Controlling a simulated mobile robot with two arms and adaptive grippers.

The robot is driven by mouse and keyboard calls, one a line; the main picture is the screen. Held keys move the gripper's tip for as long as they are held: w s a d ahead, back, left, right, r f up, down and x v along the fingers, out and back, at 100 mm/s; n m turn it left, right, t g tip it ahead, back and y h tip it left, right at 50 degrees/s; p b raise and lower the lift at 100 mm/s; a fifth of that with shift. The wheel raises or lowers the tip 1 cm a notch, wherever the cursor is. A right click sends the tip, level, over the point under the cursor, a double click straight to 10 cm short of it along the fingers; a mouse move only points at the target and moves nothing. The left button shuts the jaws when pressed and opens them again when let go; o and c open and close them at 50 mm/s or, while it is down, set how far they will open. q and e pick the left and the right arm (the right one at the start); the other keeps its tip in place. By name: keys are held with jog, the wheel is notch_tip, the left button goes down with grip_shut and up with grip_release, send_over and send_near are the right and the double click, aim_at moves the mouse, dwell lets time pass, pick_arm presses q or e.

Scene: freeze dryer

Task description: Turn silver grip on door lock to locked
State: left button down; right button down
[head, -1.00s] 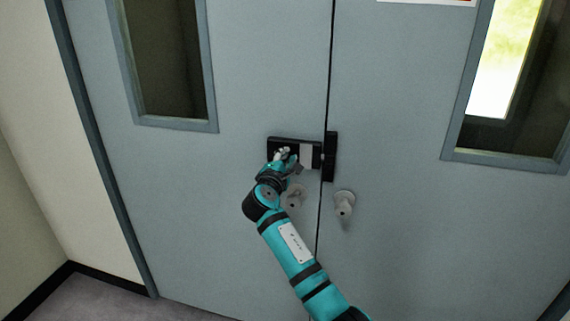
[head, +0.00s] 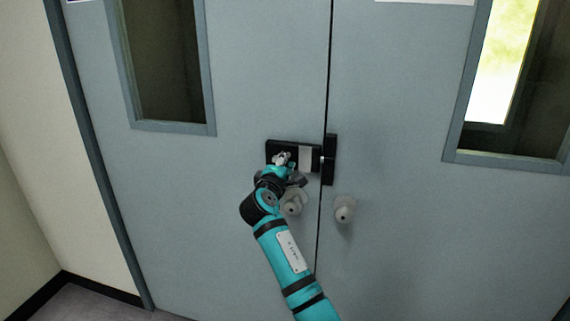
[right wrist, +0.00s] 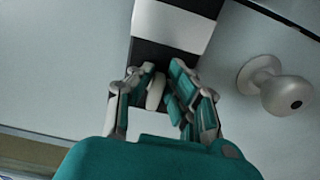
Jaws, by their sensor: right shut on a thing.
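The door lock is a black box (head: 316,151) with a pale silver plate (head: 306,159), mounted on the left door leaf at the seam. It also shows at the top of the right wrist view (right wrist: 172,25). My right gripper (head: 281,159) is at the left part of the lock. In the right wrist view, its fingers (right wrist: 157,90) are shut around the small pale silver grip (right wrist: 155,93). The fingers hide part of the grip, and its exact angle is hard to tell. My left gripper is not in view.
A round knob (head: 292,204) sits just below the lock, close to my right wrist. Another knob (head: 345,209) is on the right leaf. A black latch piece (head: 330,160) stands at the seam. The door face around them is flat and clear.

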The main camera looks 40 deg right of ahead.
jog(key=shift+f, duration=0.1)
jog(key=c, duration=1.3)
grip_release()
jog(key=v, duration=1.2)
jog(key=shift+s, duration=0.1)
